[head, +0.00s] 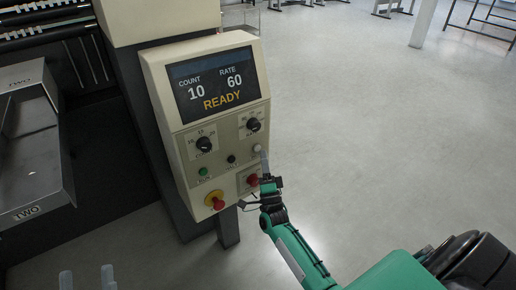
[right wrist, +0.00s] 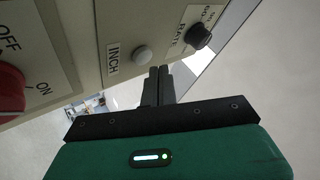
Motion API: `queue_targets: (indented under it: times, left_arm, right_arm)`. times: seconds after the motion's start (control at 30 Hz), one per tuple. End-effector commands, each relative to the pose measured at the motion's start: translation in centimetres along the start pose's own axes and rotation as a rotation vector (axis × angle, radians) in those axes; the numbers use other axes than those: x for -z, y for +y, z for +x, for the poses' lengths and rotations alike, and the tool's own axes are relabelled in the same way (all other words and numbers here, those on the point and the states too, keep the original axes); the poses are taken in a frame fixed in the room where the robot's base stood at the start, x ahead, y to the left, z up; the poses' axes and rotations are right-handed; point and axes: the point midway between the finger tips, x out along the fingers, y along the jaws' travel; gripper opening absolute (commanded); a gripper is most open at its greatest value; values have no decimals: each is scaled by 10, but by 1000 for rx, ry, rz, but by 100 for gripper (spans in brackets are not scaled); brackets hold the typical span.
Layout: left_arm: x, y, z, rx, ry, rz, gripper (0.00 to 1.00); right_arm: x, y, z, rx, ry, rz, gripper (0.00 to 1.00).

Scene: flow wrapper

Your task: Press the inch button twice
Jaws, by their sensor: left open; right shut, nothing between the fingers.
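The inch button is a small pale round button (head: 257,148) on the right side of the cream control panel (head: 160,75). In the right wrist view the white button (right wrist: 142,55) sits beside the label INCH. My right gripper (head: 264,155) is shut and empty, with its fingertips at the panel's right edge, close to the button. In the right wrist view its tips (right wrist: 160,70) appear just below and right of the button; I cannot tell whether they touch. The display (head: 212,86) reads COUNT 10, RATE 60, READY.
Two black knobs (head: 204,144) (head: 253,125), a green button (head: 203,171), a black button (head: 231,159), a red switch (head: 252,180) and a red emergency stop (head: 215,200) are on the panel. A metal tray (head: 40,205) marked TWO stands left.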

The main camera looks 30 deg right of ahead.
Motion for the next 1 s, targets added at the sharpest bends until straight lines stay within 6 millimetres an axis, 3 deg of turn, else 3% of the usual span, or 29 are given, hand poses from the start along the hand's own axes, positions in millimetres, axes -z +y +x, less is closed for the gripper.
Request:
queue_targets:
  times: [0.27, 0.7, 1.0]
  left_arm:
    - [3, 0, 2, 0, 0, 0, 56]
    - [17, 2, 11, 0, 0, 0, 56]
    - [17, 2, 11, 0, 0, 0, 56]
  right_arm:
    - [3, -3, -3, 0, 0, 0, 0]
    - [24, -24, -32, 0, 0, -1, 0]
    - [26, -25, -35, 1, 1, 0, 0]
